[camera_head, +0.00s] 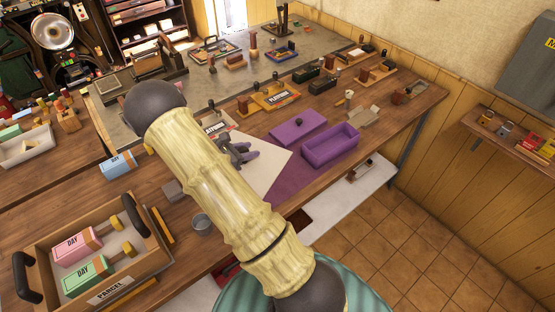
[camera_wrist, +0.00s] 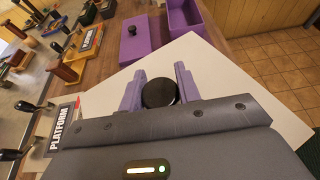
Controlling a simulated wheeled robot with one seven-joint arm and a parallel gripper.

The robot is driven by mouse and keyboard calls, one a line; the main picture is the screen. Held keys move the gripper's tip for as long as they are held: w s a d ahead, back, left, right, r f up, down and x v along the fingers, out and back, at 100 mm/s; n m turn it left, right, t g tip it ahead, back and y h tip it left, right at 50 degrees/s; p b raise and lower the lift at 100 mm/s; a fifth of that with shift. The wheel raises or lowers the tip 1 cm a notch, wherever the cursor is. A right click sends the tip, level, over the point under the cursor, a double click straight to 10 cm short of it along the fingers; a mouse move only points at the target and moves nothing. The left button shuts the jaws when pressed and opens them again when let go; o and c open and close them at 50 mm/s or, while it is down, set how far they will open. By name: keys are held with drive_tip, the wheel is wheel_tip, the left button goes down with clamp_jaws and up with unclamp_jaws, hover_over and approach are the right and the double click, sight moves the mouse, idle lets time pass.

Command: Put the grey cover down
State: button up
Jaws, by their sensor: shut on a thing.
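My gripper (camera_wrist: 166,92) is shut on a round black knob (camera_wrist: 160,94), which sits between its two purple fingers. I take this as the knob of the grey cover. A broad pale grey flat panel (camera_wrist: 220,65) spreads out under the fingers and looks like the cover; my gripper hides its near part. In the head view my gripper (camera_head: 238,153) is above the same pale panel (camera_head: 268,165), which overlaps a purple mat (camera_head: 305,172). I cannot tell whether the panel touches the table.
A purple open box (camera_head: 330,148) and a purple lid (camera_head: 297,133) with a black knob lie just beyond. A PLATFORM sign (camera_wrist: 62,130) is close on the left. Several stamps and small tools line the back of the table.

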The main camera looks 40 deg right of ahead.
sight(249, 162)
drive_tip(key=shift+s, duration=0.1)
drive_tip(key=shift+f+p, duration=0.9)
drive_tip(key=shift+f, duration=2.05)
wheel_tip(249, 162, down, 4)
drive_tip(key=shift+r+p, duration=0.25)
drive_tip(key=shift+p, duration=0.4)
drive_tip(key=shift+f, duration=0.3)
drive_tip(key=shift+f, duration=0.15)
drive_tip(key=o, duration=1)
drive_tip(key=shift+o, duration=0.2)
